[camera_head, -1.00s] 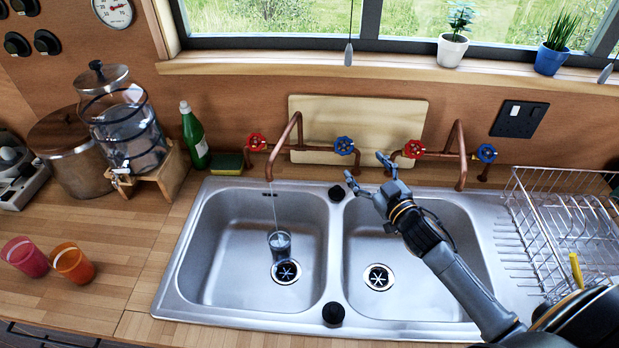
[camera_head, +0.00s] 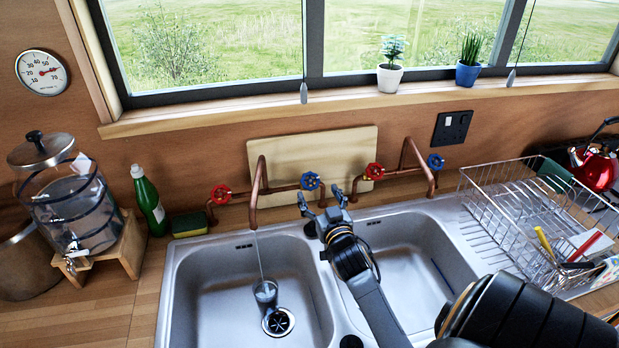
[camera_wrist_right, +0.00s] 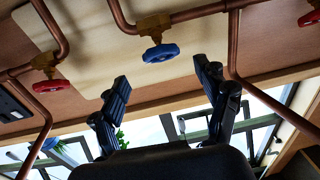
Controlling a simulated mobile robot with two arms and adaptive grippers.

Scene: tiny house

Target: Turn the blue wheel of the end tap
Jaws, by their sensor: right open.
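Two copper taps stand behind the sink, each with a red and a blue wheel. The left tap's blue wheel (camera_head: 310,181) also shows in the right wrist view (camera_wrist_right: 160,53), ahead of the fingers and between their lines, apart from them. The right tap's blue wheel (camera_head: 435,161) is at the far right of the pipes. The left tap's red wheel (camera_head: 221,194) and the right tap's red wheel (camera_head: 375,171) flank the nearer blue one. My right gripper (camera_head: 320,197) is open and empty, just in front of the left tap's blue wheel. My left gripper is out of view.
Water runs from the left spout (camera_head: 257,193) into a glass (camera_head: 266,293) in the left basin. A wooden board (camera_head: 290,153) leans behind the pipes. A dish rack (camera_head: 500,205) stands right; a green bottle (camera_head: 148,202) and sponge (camera_head: 188,224) stand left.

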